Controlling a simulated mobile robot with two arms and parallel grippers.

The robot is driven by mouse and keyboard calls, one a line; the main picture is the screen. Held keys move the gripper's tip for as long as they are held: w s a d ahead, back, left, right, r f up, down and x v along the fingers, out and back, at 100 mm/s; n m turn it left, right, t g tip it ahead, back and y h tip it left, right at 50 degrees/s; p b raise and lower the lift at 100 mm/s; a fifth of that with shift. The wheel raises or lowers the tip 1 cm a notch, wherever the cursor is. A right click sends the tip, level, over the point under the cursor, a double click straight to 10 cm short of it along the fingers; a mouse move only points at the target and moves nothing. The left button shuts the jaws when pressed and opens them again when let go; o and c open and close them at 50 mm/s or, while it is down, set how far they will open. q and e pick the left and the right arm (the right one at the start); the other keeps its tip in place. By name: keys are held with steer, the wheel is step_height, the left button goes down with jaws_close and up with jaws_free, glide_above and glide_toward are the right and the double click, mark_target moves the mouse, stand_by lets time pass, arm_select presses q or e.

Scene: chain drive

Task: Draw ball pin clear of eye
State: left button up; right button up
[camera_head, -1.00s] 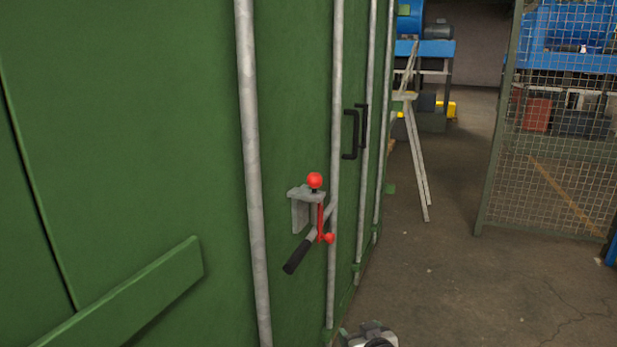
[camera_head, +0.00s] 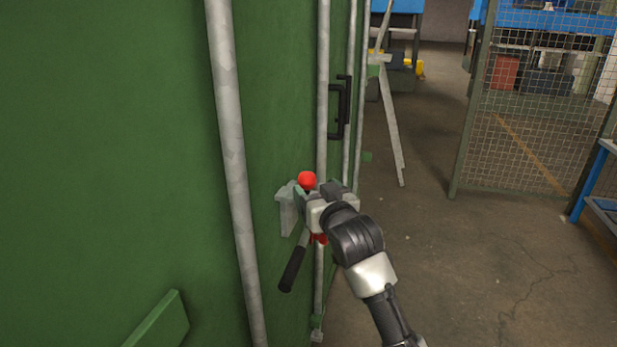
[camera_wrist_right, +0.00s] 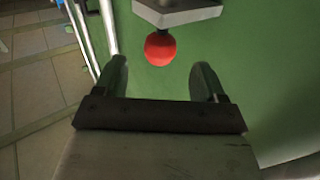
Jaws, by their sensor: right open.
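The ball pin's red ball (camera_head: 307,179) stands above the grey bracket (camera_head: 287,212) on the green door. In the right wrist view the ball (camera_wrist_right: 160,48) shows just below the bracket plate (camera_wrist_right: 178,14). The pin's shank and the eye are mostly hidden. My right gripper (camera_head: 314,191) is at the bracket, close to the ball. In the wrist view its two fingers are apart, with the ball in line with the gap, a little beyond the tips. No grip on the ball shows. My left gripper is out of view.
A lever with a black grip (camera_head: 292,268) hangs below the bracket, with red parts partly hidden by my right arm. Vertical galvanised bars (camera_head: 236,160) run along the door (camera_head: 110,150). A black handle (camera_head: 338,108) lies beyond. Open floor (camera_head: 460,260) is at right.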

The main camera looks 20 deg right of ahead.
mark_target(310, 185)
steer(key=w+p, duration=0.1)
steer(key=w, duration=0.4)
steer(key=shift+w+a, duration=0.2)
steer(key=shift+w+f, duration=0.1)
steer(key=shift+w, duration=0.05)
steer(key=shift+c, duration=0.3)
steer(key=c, duration=1.1)
steer(key=shift+r+p, duration=4.1)
steer(key=shift+r, duration=0.5)
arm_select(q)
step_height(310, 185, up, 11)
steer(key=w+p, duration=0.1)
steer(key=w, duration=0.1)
arm_select(e)
steer(key=shift+r, duration=2.95)
